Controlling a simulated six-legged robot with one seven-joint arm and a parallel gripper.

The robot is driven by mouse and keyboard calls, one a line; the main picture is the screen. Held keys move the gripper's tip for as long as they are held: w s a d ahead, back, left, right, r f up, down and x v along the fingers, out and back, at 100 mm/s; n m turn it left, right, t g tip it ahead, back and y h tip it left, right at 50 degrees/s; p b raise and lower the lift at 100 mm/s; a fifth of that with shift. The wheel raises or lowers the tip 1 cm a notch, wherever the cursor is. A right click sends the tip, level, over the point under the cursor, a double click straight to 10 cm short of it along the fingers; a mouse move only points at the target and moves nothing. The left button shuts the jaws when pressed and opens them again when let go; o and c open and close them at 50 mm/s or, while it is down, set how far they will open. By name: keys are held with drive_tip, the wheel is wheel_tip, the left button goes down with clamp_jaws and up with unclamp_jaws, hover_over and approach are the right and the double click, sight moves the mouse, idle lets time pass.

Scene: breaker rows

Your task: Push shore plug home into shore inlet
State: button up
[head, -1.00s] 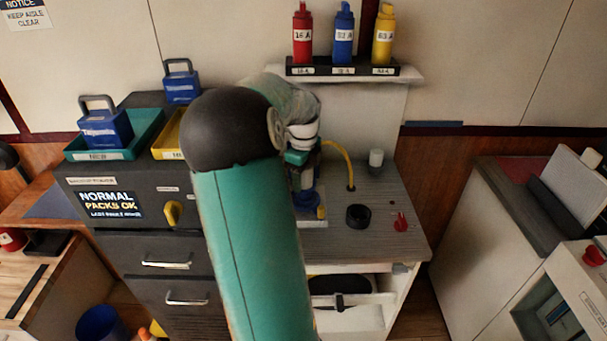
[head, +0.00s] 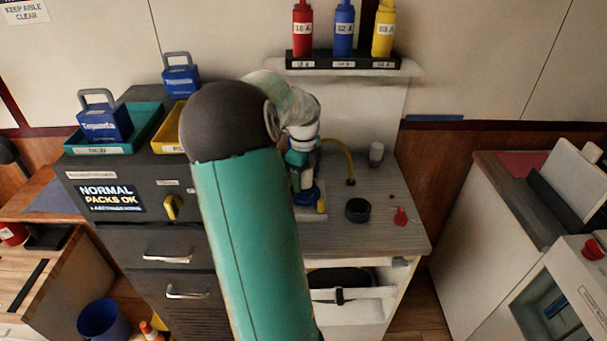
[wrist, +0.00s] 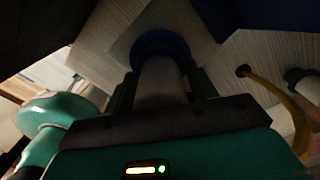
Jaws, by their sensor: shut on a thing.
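My gripper (wrist: 162,92) is shut on a pale cylindrical body, which I take to be the shore plug (wrist: 160,80). It points down at the counter. A blue round collar (wrist: 160,46) sits at the far end of the plug, over a pale square plate (wrist: 122,50). I cannot tell whether the collar belongs to the plug or the shore inlet, nor how deep the plug sits. In the head view my forearm covers part of the gripper, and blue parts (head: 309,194) show below it on the counter.
A yellow cable (head: 350,165) loops down to the counter, right of my gripper. Above is a shelf (head: 345,68) with red, blue and yellow bottle-shaped items. A dark cabinet (head: 185,230) is left.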

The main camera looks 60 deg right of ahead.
drive_tip(key=shift+f, duration=0.55)
drive_tip(key=o, duration=1.4)
drive_tip(key=shift+c, duration=0.2)
wheel_tip(320, 180, up, 14)
drive_tip(key=shift+f, duration=0.1)
